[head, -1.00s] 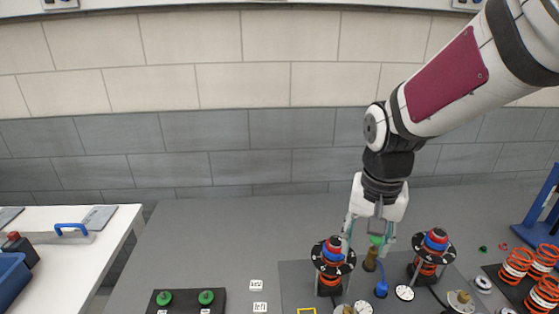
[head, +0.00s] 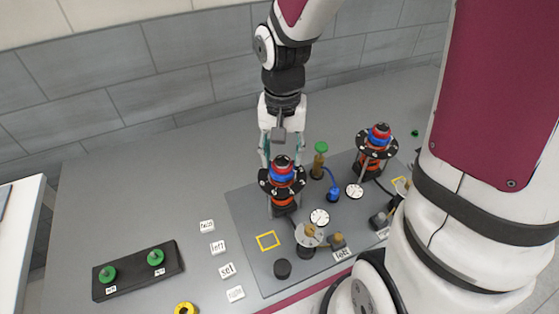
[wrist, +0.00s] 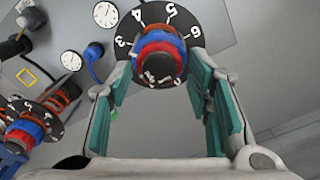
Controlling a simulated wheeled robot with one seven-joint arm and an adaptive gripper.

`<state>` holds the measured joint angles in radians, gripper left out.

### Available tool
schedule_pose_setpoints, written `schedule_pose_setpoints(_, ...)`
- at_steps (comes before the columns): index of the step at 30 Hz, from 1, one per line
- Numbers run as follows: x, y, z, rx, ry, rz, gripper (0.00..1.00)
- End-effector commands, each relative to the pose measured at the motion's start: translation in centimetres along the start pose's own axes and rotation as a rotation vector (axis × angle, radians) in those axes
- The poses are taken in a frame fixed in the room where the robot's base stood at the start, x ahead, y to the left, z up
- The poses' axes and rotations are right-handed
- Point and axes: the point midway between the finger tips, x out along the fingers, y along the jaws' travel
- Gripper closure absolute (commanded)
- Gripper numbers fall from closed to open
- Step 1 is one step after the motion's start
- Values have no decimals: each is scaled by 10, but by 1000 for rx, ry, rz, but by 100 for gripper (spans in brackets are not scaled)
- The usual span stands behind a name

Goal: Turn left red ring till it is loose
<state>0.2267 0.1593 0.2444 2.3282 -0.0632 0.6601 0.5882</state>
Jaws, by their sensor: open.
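The left fixture (head: 283,196) has a black numbered dial, blue bands and a red ring (head: 282,160) near its top. In the wrist view, the red ring (wrist: 158,49) shows around a dark cap, with the dial behind. My gripper (head: 281,148) points down over this fixture. In the wrist view, my open gripper (wrist: 162,85) has its teal pads apart on either side, with the stack showing between and beyond the tips. I see no contact with the ring. The similar right fixture (head: 377,143) stands apart.
The grey plate (head: 250,215) also carries a green-topped brass post (head: 320,160), a blue plug (head: 333,190), white gauges (head: 320,217) and brass-topped parts. A black block with green knobs (head: 138,270) and several label tiles (head: 218,247) lie left. Bare tabletop surrounds them.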

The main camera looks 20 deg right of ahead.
Motion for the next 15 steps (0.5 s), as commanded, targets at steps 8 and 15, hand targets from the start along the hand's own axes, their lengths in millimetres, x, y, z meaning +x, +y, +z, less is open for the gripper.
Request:
schedule_pose_setpoints(8, 10, 0, 0, 0, 0, 0, 54)
schedule_pose_setpoints(15, 10, 0, 0, 1, 0, 0, 54)
